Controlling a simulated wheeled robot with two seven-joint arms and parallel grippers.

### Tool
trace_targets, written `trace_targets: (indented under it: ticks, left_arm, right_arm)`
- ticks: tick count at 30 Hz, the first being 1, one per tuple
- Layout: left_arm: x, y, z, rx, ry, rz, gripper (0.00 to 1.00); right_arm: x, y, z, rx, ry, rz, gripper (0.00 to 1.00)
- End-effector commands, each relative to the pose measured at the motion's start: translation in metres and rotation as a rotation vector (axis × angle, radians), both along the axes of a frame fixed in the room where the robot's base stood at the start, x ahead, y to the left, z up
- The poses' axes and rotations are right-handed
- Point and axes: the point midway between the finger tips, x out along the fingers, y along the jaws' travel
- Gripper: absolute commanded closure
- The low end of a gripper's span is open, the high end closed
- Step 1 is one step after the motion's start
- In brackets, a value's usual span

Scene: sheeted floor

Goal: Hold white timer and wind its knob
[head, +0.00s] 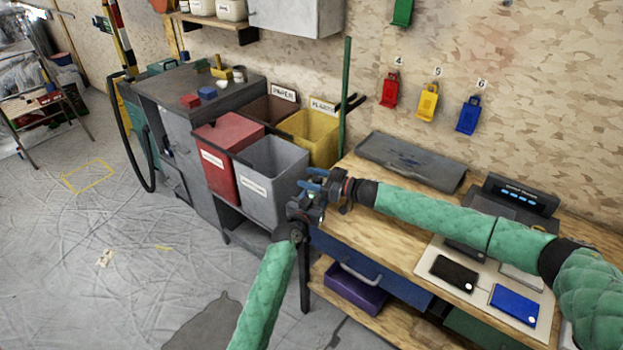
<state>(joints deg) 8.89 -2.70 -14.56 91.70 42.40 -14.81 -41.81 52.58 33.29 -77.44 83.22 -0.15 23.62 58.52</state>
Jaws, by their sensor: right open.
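I cannot make out the white timer or its knob; it may be hidden between or behind my grippers. My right gripper (314,180) reaches in from the right over the left end of the wooden workbench (372,228). Its blue-tipped fingers are open and point left. My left gripper (303,208) comes up from below and meets it, just under and in front of the right one. The two overlap closely, so the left fingers and anything between them cannot be told.
A grey bin (272,190), red bin (225,165) and yellow bin (318,135) stand behind the grippers. A black device (454,272) and blue device (515,305) lie on the bench, with a dark display box (520,193) behind. Floor at left is mostly clear.

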Motion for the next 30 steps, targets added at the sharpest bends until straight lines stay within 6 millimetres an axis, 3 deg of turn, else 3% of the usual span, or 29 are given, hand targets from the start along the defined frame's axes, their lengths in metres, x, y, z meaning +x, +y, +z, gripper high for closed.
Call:
trace_targets:
  ticks: [5,12,13,30]
  left_arm:
    - [-0.0002,-0.0002,-0.001,0.0,0.001,-0.001,0.72]
    - [-0.0003,-0.0002,-0.001,0.0,0.001,0.0,0.72]
    - [-0.0003,-0.0002,-0.001,0.0,0.001,0.0,0.72]
    - [-0.0004,-0.0005,-0.001,0.0,0.001,-0.001,0.72]
  right_arm:
    - [0.0,-0.0001,-0.0002,0.0,0.0,0.0,0.48]
    - [-0.0001,-0.0003,-0.0002,0.0,0.0,0.0,0.91]
    - [-0.0001,-0.0003,-0.0002,0.0,0.0,0.0,0.93]
    - [0.0021,0.0002,-0.0004,0.004,0.001,-0.209,0.93]
